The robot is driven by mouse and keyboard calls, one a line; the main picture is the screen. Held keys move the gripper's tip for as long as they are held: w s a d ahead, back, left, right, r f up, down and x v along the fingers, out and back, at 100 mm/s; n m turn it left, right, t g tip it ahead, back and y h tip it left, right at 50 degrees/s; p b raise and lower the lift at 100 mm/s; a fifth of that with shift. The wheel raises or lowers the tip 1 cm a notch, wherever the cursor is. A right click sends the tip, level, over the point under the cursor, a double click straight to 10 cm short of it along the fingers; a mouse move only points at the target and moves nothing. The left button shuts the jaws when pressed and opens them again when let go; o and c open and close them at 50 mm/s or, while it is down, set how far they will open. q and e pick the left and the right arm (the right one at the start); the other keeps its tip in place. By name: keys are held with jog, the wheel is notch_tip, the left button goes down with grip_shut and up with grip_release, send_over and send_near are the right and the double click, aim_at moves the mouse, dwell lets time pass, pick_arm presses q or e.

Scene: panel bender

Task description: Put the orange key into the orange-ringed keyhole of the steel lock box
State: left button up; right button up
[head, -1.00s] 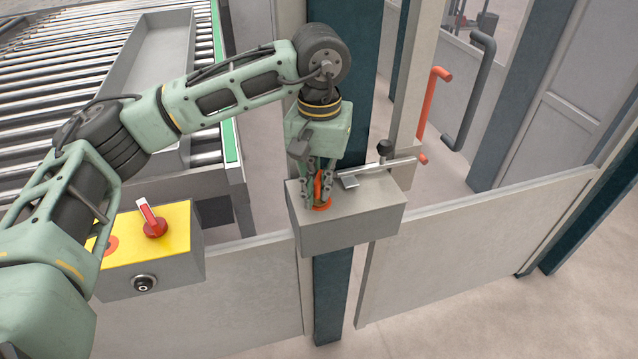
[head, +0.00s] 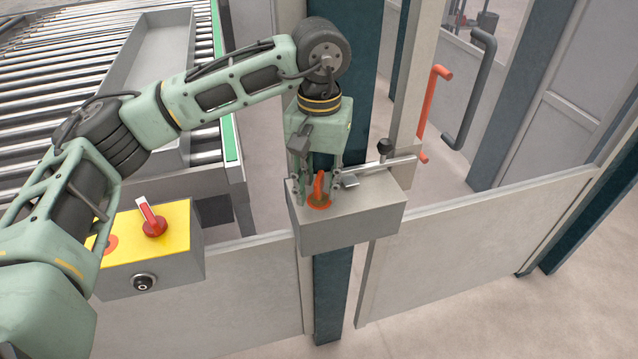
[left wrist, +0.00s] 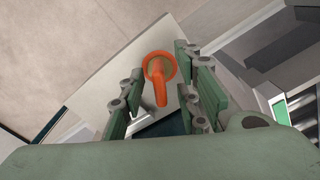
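The orange key (head: 320,187) stands upright at the orange ring (head: 320,202) on top of the steel lock box (head: 348,235). Its lower end meets the ring; how deep it sits in the hole is hidden. My left gripper (head: 321,190) points down over the box with its fingers spread on both sides of the key. In the left wrist view the key (left wrist: 158,85) and ring (left wrist: 158,66) lie between the two open fingers (left wrist: 160,95), with gaps on both sides. My right gripper is not in view.
A steel bolt with a black knob (head: 385,148) lies just behind the box. A yellow-topped switch box (head: 150,250) with a red rotary switch stands at the left. An orange handle (head: 432,110) is at the right. Grey fence panels (head: 470,250) flank the post.

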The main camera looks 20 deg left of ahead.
pick_arm(q)
notch_tip(320, 180, up, 11)
jog(key=shift+r, duration=0.15)
dwell(0.7)
